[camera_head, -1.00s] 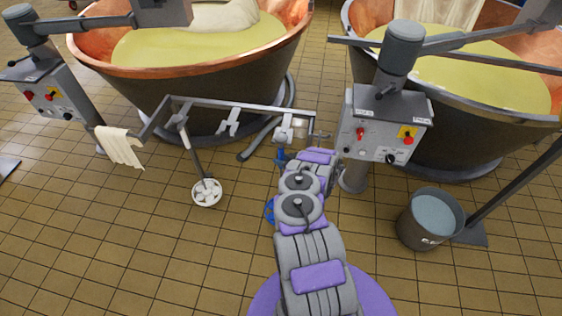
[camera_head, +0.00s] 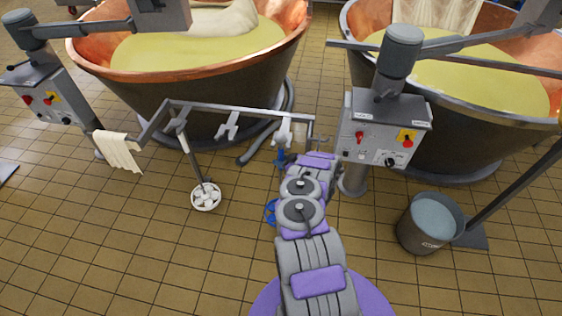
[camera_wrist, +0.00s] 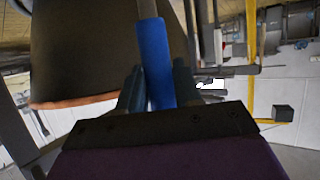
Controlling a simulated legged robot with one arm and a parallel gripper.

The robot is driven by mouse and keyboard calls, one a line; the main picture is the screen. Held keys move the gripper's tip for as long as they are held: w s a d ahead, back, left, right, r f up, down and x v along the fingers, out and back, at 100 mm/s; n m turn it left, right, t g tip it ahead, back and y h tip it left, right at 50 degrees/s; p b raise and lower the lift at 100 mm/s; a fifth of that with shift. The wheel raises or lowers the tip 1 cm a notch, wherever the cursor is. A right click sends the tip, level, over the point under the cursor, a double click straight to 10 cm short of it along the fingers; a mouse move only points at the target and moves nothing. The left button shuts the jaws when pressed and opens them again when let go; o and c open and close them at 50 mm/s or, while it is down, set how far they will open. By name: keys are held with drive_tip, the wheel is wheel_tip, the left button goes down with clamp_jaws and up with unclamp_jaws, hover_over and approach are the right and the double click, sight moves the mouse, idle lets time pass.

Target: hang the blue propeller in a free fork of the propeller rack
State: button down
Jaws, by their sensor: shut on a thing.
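My gripper (camera_wrist: 158,88) is shut on the blue shaft of the blue propeller (camera_wrist: 157,62) in the wrist view. In the head view my arm hides most of the gripper. Blue parts of the propeller (camera_head: 271,212) show at the arm's left side, and a small blue piece shows higher up, below the rack's right fork. The propeller rack (camera_head: 245,109) is a grey bar frame ahead. A white-headed propeller (camera_head: 206,197) hangs from its left fork. The middle fork (camera_head: 228,126) looks empty. The right fork (camera_head: 283,130) is just above the arm's far end; whether the propeller touches it is unclear.
Two copper vats (camera_head: 185,69) with yellow liquid stand behind the rack. A control box (camera_head: 385,125) on a post stands close right of the arm. A bucket (camera_head: 430,222) stands at right. A pale cloth (camera_head: 119,151) hangs at the rack's left end. The left foreground floor is clear.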

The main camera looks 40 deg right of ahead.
drive_tip(key=shift+w+d+b, duration=0.95)
drive_tip(key=shift+w+d, duration=0.15)
drive_tip(key=shift+d, duration=0.15)
idle(0.8)
drive_tip(key=shift+f+b, duration=0.5)
drive_tip(key=shift+f, duration=0.3)
drive_tip(key=shift+w+d+f, duration=0.1)
drive_tip(key=shift+d+f, duration=0.05)
drive_tip(key=shift+d, duration=0.05)
idle(1.3)
drive_tip(key=c, duration=0.7)
unclamp_jaws()
drive_tip(key=shift+f, duration=0.1)
drive_tip(key=s+d+p, duration=0.2)
drive_tip(key=s+p, duration=0.1)
drive_tip(key=s, duration=1.1)
drive_tip(key=shift+s+d+r+p, duration=0.25)
drive_tip(key=shift+d+r+p, duration=0.1)
drive_tip(key=shift+r, duration=0.1)
